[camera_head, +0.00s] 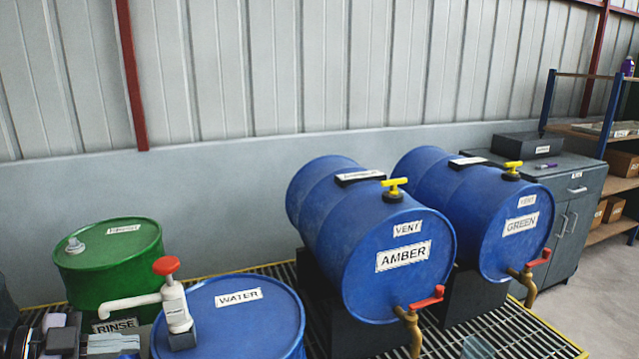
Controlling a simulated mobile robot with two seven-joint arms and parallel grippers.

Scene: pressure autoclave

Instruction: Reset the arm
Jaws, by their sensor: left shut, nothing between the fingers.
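My left gripper (112,346) shows at the lower left edge, partly cut off by the frame. Its fingers are shut with nothing seen between them. It is in front of the green drum labelled RINSE (110,272) and left of the blue WATER drum (240,318). The WATER drum carries a white pump with a red knob (167,266). My right gripper is not in view.
Blue drums labelled AMBER (395,285) and GREEN (515,245) lie on dark stands over a yellow-edged grating (530,325), with red-handled taps and yellow vents. A clear container (478,347) is at the bottom. A grey cabinet (577,215) and shelves stand right; open floor lies at lower right.

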